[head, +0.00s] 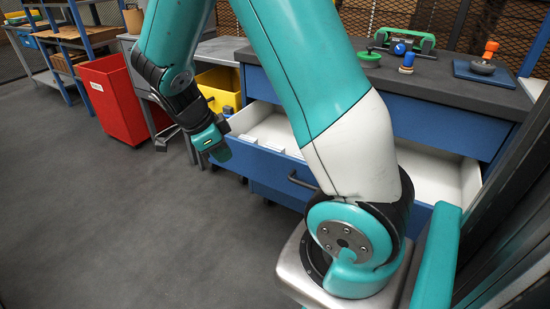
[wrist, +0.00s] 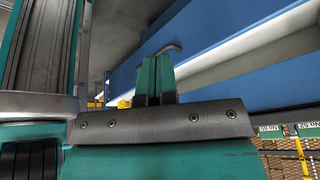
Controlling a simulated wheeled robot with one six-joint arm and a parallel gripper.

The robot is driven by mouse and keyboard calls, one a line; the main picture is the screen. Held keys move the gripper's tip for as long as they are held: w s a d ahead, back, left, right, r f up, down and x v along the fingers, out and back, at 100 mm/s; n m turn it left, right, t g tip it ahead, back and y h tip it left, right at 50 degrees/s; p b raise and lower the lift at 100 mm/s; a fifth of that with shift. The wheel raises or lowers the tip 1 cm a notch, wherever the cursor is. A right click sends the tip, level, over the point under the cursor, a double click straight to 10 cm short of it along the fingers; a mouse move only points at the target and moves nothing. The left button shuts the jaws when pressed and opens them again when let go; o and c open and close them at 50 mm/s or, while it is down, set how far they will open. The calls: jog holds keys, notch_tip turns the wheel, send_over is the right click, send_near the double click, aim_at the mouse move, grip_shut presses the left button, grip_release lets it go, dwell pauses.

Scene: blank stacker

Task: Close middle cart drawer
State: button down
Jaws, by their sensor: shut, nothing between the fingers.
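A blue cart with a dark worktop (head: 440,88) stands right of centre. One drawer (head: 455,170), below a blue upper front (head: 440,125), is pulled out and shows its white inside. Its blue front (head: 262,165) carries a dark bar handle (head: 297,182), partly hidden by my arm. My gripper (head: 221,151) is by the left end of that front; I cannot tell whether it touches. In the wrist view my gripper's fingers (wrist: 156,75) are together and empty. Beyond them show a handle (wrist: 166,49) and a long blue front (wrist: 205,55).
A red bin (head: 110,100) and a yellow bin (head: 220,88) stand to the left. Shelving is at the back left. On the worktop are a green handled object (head: 404,40), a blue knob (head: 406,62) and a blue tray (head: 500,75). The floor at the left is clear.

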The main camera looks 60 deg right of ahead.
jog(key=d+f+m+g+h, duration=0.2)
jog(key=d+f+m, duration=0.1)
jog(key=d+m, duration=0.5)
jog(key=b, duration=0.1)
send_near(283, 165)
jog(key=shift+m, duration=0.4)
jog(key=f, duration=0.1)
jog(key=s+f, duration=0.1)
jog(key=f, duration=0.1)
jog(key=s+d+f, duration=0.1)
jog(key=f, duration=0.1)
jog(key=shift+d, duration=0.7)
jog(key=shift+w+d, duration=0.1)
